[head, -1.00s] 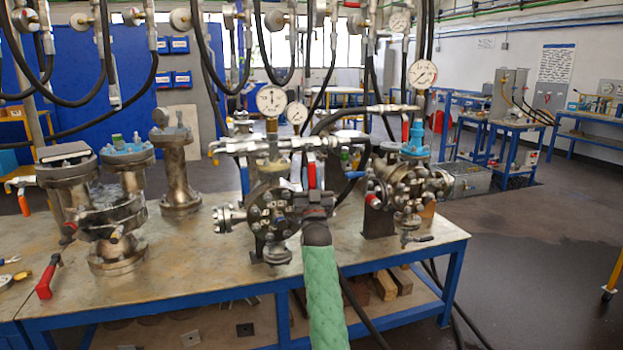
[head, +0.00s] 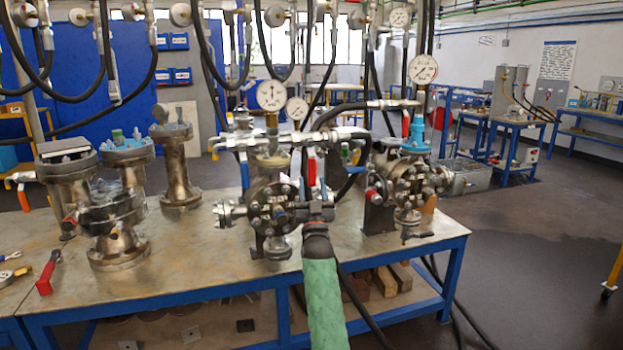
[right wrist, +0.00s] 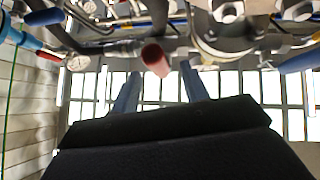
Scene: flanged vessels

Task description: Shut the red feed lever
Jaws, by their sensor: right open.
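In the right wrist view the red lever end (right wrist: 155,60) appears between the open fingers of my right gripper (right wrist: 160,78); contact cannot be told. My left gripper is not in view.
A second valve assembly (head: 408,185) with a blue top stands close on the right. Flanged vessels (head: 115,225) stand at the left of the bench (head: 200,270). A red-handled tool (head: 48,275) lies at the left front. Black hoses and gauges (head: 271,95) crowd the space above.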

